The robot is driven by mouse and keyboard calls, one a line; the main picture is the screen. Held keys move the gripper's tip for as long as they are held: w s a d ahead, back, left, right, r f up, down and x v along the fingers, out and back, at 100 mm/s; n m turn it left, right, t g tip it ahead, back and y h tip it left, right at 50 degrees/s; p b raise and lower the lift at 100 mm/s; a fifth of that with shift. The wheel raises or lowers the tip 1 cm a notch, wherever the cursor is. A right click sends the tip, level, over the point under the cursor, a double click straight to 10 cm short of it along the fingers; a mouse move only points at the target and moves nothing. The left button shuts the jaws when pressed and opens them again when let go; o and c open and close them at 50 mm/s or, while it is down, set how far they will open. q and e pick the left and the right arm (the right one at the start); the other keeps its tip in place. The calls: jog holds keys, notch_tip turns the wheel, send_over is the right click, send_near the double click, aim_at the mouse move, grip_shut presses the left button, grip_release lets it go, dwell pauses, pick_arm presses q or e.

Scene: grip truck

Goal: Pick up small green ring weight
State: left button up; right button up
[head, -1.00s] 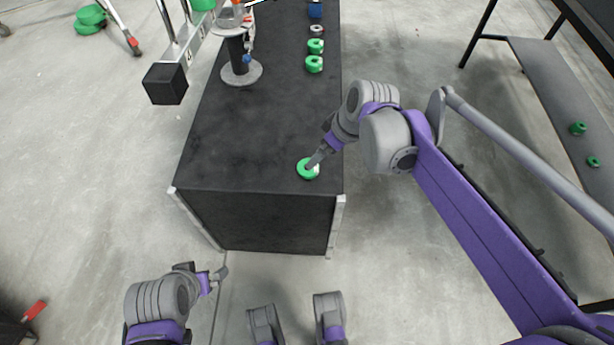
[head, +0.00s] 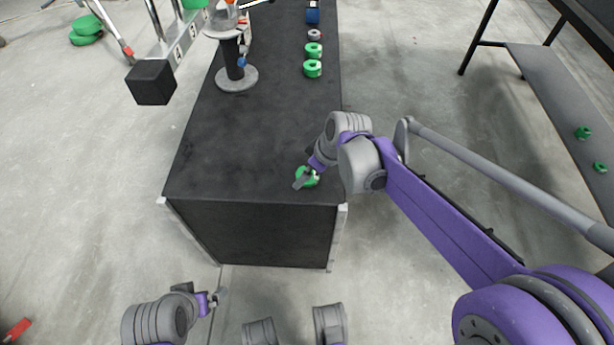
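A small green ring weight (head: 307,181) lies near the front right corner of the black-topped bench (head: 235,150) in the head view. My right gripper (head: 304,179) is right at this ring, with a grey finger across its left part and the wrist above it. The finger and wrist hide part of the ring, so I cannot tell whether the fingers grip it. My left gripper (head: 217,297) is low in front of the bench, away from the ring. Its fingers are too small to judge.
More green rings (head: 313,68), a grey ring (head: 314,35) and a blue item (head: 313,16) line the bench's far right edge. A grey stand (head: 237,79) is at the far left. A shelf (head: 567,115) with two green rings (head: 583,133) is at right. The bench middle is clear.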

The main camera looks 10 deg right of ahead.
jog(key=shift+f, duration=0.15)
jog(key=shift+c, duration=0.3)
grip_shut()
notch_tip(320, 180, up, 18)
jog(key=p, duration=0.9)
jog(key=shift+f, duration=0.2)
dwell(0.4)
jog(key=shift+f, duration=0.15)
